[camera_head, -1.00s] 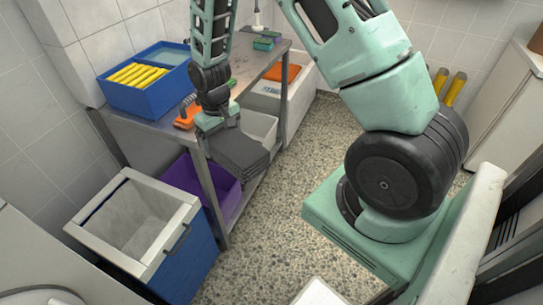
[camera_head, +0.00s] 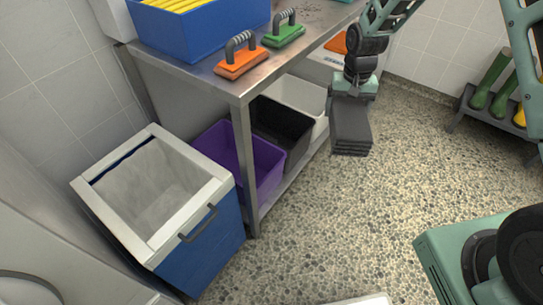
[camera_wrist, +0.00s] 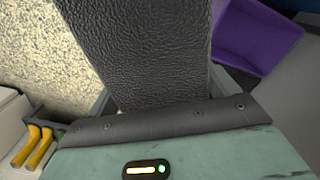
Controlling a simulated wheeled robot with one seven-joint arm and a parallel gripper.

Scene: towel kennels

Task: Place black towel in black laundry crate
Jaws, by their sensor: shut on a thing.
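The black towel (camera_head: 350,128) hangs folded from my gripper (camera_head: 353,92), which is shut on it. They are in the air over the speckled floor, to the right of the table. In the wrist view the dark, textured towel (camera_wrist: 140,45) fills the middle. The black laundry crate (camera_head: 283,132) stands on the low shelf under the table, between a purple crate (camera_head: 262,160) and a white crate (camera_head: 305,98). The towel is to the right of the black crate and apart from it. The fingertips are hidden by the towel.
A steel table (camera_head: 215,82) stands over the crates; its front leg (camera_head: 245,170) is beside the purple one. On top are a blue bin (camera_head: 195,35), an orange brush (camera_head: 242,62) and a green brush (camera_head: 284,36). A blue-and-white hamper (camera_head: 195,250) stands front left. Floor at the centre is clear.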

